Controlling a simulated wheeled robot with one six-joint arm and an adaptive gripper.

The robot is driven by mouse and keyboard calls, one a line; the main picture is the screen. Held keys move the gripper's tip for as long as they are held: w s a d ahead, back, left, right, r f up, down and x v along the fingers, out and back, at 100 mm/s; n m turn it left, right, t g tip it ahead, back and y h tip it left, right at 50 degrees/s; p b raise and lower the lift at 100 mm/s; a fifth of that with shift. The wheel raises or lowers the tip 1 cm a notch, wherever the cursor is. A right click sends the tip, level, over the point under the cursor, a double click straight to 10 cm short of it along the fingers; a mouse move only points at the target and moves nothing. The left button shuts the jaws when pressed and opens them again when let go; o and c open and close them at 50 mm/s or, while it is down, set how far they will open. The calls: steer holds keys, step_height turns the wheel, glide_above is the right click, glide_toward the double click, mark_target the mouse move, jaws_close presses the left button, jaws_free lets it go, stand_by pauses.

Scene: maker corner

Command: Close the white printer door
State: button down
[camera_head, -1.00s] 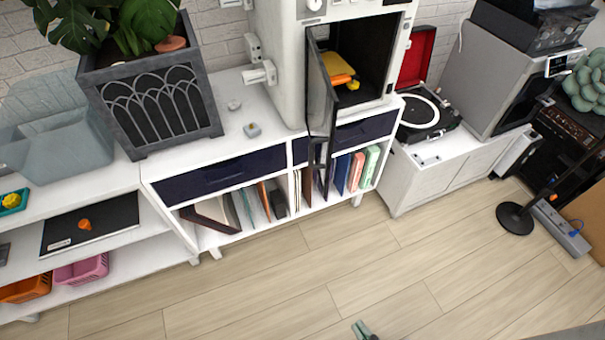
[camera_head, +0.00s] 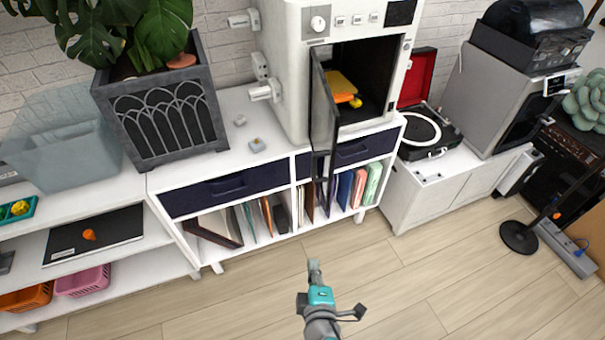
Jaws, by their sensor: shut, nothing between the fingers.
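The white printer (camera_head: 290,75) stands on the white cabinet at upper centre. Its door (camera_head: 325,105), a dark panel hinged at the left of the opening, stands wide open and juts out toward me past the cabinet front. Inside the dark chamber are a yellow-orange piece (camera_head: 342,84) and a small round object beside it. My gripper (camera_head: 314,268) is shut and empty. It shows at the bottom centre over the wooden floor, below and in front of the door, and apart from it.
The white cabinet (camera_head: 238,160) has dark blue drawers and a shelf of books and folders under the printer. A planter (camera_head: 170,120) stands on its left; a turntable (camera_head: 425,132) is to the right. The floor (camera_head: 410,275) in front is clear.

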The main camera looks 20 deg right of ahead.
steer(key=w+a+r+m+g+h, duration=0.15)
steer(key=w+a+r+h, duration=0.3)
steer(key=r, duration=0.55)
steer(key=w+a+r+m+h, duration=0.25)
steer(key=a+r+h, duration=0.2)
steer(key=r, duration=0.45)
steer(key=s+d+x, duration=0.2)
steer(key=x, duration=1.1)
steer(key=shift+d, duration=0.2)
